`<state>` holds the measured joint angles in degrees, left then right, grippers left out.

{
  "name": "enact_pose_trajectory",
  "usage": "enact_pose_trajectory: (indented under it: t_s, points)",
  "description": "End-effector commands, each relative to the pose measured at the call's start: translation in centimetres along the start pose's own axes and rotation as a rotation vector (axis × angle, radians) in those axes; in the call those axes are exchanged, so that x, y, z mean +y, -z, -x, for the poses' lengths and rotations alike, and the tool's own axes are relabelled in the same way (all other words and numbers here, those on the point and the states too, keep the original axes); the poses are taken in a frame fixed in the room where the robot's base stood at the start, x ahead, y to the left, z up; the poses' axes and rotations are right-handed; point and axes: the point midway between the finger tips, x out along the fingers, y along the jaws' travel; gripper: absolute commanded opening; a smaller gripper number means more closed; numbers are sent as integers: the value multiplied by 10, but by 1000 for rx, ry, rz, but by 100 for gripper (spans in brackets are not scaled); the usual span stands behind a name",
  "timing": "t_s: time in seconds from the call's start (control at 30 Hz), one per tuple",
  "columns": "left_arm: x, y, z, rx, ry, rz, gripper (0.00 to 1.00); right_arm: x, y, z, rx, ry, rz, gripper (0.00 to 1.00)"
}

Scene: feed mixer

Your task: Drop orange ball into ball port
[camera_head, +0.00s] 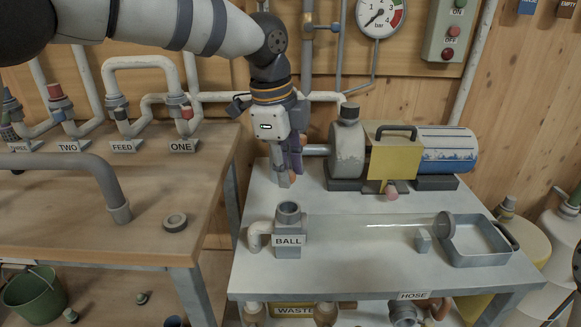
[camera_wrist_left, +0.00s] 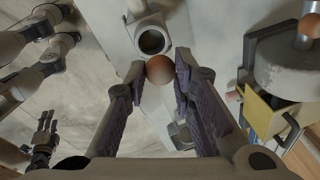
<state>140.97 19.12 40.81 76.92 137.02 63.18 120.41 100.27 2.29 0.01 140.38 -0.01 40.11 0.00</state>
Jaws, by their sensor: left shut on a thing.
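The orange ball (camera_wrist_left: 160,69) is held between the fingertips of my left gripper (camera_wrist_left: 160,76), seen in the left wrist view. The open round mouth of the ball port (camera_wrist_left: 153,41) lies just past the ball, and the ball overlaps its near rim in that view. In the head view the grey port (camera_head: 288,212) stands upright above the BALL sign, and my left gripper (camera_head: 287,180) points down above and behind it. The ball is hard to make out there. My right gripper (camera_wrist_left: 43,140) shows small at lower left in the wrist view, its fingers apart.
A clear tube (camera_head: 370,222) runs right from the port to a grey tray (camera_head: 480,258). A pump with a yellow box (camera_head: 395,160) stands behind the tube. A bench with pipes (camera_head: 145,62) is at left. The white table's front is mostly clear.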

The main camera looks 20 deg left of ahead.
Motion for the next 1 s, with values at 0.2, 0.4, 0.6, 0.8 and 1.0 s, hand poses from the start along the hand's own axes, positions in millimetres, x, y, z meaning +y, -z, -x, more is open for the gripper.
enact_pose_trajectory:
  t_s: [0.2, 0.4, 0.6, 0.8, 1.0]
  points:
    - [0, 0, 3, 0, 4, 0, 9, 0, 4, 6, 20, 1, 0, 40]
    - [3, -2, -18, -1, -1, 1, 9, 0, 5, 6, 21, 1, 0, 40]
    - [6, -4, -39, 0, -2, 0, 9, 0, 5, 6, 22, 1, 0, 40]
    - [8, -5, -54, 0, 0, 1, 9, 0, 5, 6, 22, 1, 0, 40]
    - [9, -6, -59, 0, 0, 1, 9, 0, 5, 6, 22, 1, 0, 40]
